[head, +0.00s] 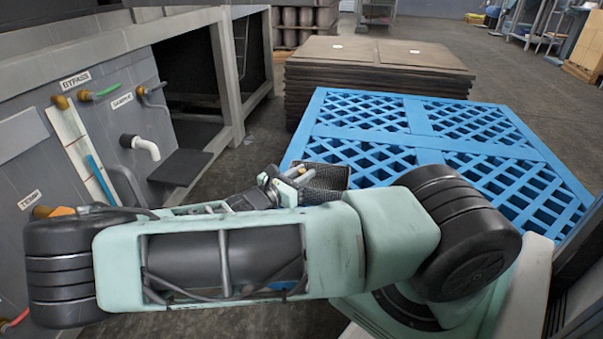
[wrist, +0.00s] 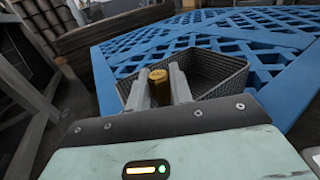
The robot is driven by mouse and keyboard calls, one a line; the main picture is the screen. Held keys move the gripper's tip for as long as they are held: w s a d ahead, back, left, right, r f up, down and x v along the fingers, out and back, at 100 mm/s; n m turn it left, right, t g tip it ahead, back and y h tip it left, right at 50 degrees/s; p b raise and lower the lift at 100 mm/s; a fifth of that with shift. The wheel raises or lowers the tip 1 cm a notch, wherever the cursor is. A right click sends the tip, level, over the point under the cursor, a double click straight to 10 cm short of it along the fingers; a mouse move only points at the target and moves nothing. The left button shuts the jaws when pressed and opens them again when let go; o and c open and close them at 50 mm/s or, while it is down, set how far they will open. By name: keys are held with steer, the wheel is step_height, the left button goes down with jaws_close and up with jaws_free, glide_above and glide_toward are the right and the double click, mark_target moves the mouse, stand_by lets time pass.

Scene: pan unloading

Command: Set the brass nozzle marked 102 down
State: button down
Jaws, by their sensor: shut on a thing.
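The brass nozzle (wrist: 159,88) shows in the wrist view as a short golden cylinder between the two grey fingers of my gripper (wrist: 160,80). My gripper is shut on it; no marking is readable from here. A black mesh basket (wrist: 222,76) lies right behind the fingers, on the blue pallet, and the nozzle appears at or over its near left part. I cannot tell its height above the basket floor. In the head view my gripper (head: 287,184) is small, beyond my arm, beside the dark basket (head: 329,178). My arm hides part of this area.
The blue lattice pallet (head: 440,135) has wide free room right of the basket. A stack of brown sheets (head: 375,65) stands behind it. At left is a grey panel with labelled pipes and taps (head: 146,148), and a grey bench frame (head: 228,85).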

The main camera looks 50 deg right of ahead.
steer(key=shift+f, duration=0.35)
steer(key=c, duration=1.3)
jaws_free()
steer(key=shift+o, duration=0.2)
